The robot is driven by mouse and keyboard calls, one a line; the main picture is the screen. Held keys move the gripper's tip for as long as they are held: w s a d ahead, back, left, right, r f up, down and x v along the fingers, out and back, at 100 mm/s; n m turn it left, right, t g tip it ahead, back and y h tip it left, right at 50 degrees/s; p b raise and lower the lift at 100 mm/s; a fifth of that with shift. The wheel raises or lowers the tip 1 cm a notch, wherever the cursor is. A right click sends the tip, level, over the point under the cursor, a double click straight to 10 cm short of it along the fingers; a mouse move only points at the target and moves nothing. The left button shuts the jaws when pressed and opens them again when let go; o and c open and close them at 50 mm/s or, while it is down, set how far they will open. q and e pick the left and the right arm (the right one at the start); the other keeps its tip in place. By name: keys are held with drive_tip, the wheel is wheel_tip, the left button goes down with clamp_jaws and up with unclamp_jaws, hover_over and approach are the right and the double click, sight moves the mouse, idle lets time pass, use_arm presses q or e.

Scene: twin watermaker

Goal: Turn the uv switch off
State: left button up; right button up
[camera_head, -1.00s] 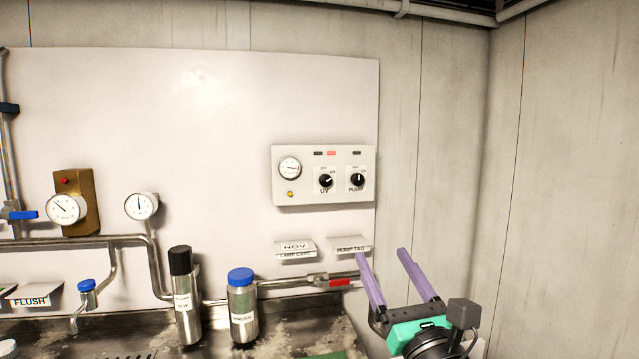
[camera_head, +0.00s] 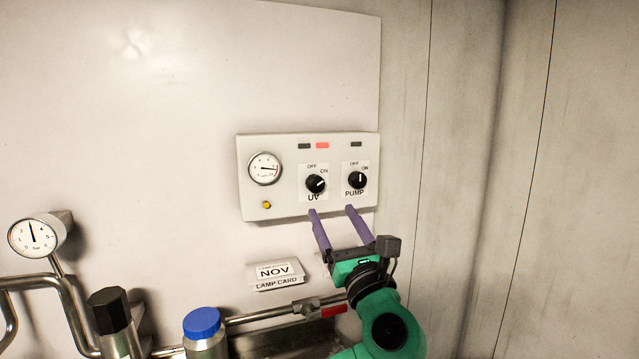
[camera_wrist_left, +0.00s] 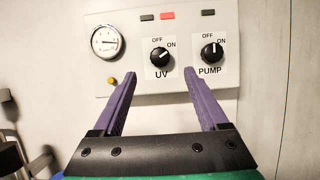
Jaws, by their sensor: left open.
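The UV switch (camera_head: 315,183) is a black rotary knob on the white control panel (camera_head: 285,205). Its white pointer aims up and right, toward the ON mark. It also shows in the left wrist view (camera_wrist_left: 160,57), between and beyond the fingertips. The PUMP switch (camera_head: 357,180) is a similar knob to its right, its pointer straight up. My left gripper (camera_head: 331,210), with purple fingers and a green body, is open and empty. Its fingertips are just below the two knobs in the head view, apart from the UV knob. My right gripper is not in view.
The panel also has a round gauge (camera_head: 265,168), a yellow button (camera_head: 266,204) and a lit red indicator (camera_head: 322,145). Below are a lamp card holder (camera_head: 276,274), a pipe with a red handle (camera_head: 334,310) and a blue-capped bottle (camera_head: 204,325).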

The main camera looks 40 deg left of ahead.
sight(317, 189)
use_arm(q)
drive_tip(key=x, duration=0.3)
drive_tip(key=p+x, duration=0.1)
drive_tip(key=x, duration=0.2)
drive_tip(key=f+p+x, duration=0.1)
drive_tip(key=x, duration=0.1)
drive_tip(key=shift+w+a+r, duration=0.25)
drive_tip(key=shift+a, duration=0.25)
drive_tip(key=shift+r, duration=0.15)
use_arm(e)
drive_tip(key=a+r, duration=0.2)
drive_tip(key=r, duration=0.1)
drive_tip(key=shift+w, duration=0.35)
use_arm(q)
drive_tip(key=shift+c, duration=0.3)
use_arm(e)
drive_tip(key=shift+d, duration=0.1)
use_arm(q)
drive_tip(key=shift+w+a, duration=0.1)
clamp_jaws()
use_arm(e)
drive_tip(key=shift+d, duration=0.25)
